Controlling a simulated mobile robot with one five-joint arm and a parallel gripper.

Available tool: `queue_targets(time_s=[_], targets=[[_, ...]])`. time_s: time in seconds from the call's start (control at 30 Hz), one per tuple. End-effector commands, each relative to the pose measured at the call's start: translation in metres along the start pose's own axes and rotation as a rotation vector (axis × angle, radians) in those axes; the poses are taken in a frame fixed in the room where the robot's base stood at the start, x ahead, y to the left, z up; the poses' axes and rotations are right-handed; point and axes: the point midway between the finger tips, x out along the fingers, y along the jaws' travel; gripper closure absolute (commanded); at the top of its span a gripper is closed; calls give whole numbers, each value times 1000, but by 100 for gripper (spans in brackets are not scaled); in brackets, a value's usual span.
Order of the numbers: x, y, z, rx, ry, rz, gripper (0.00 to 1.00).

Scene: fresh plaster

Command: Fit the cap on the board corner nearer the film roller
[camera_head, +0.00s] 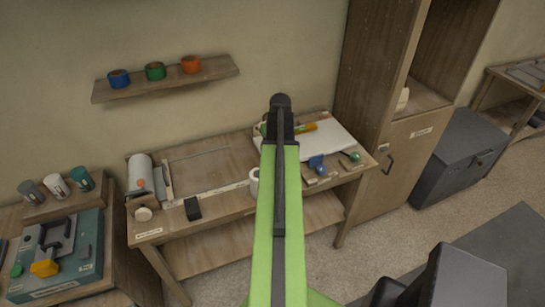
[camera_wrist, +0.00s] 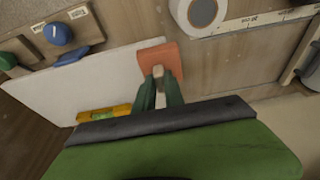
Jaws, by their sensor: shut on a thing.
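In the wrist view my gripper (camera_wrist: 159,92) has its dark green fingers shut on the pale tab of an orange cap (camera_wrist: 157,55). The cap overlaps the corner of the white board (camera_wrist: 95,76) on the tape-roll side; I cannot tell whether it is seated or just above. The board also shows in the head view (camera_head: 333,143), lying on the right of the bench. The film roller (camera_head: 141,172) is the white roll at the bench's left end. My arm hides the cap and fingertips in the head view.
A yellow-green level (camera_wrist: 105,113) lies on the board. A blue-handled tool (camera_wrist: 60,35) and a green-handled one (camera_head: 349,156) lie by its edge. A white tape roll (camera_wrist: 197,12) and a ruler strip (camera_wrist: 250,20) are close by. A tall cabinet (camera_head: 390,170) stands right of the bench.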

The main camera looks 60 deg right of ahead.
Motion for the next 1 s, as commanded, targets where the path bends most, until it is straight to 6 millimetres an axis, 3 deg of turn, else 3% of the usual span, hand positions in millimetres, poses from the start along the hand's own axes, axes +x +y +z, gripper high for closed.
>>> queue_targets(time_s=[0.3,0.53,1.0], targets=[[42,1,12,0,0,0,100],[38,1,11,0,0,0,100],[50,2,14,1,0,1,100]])
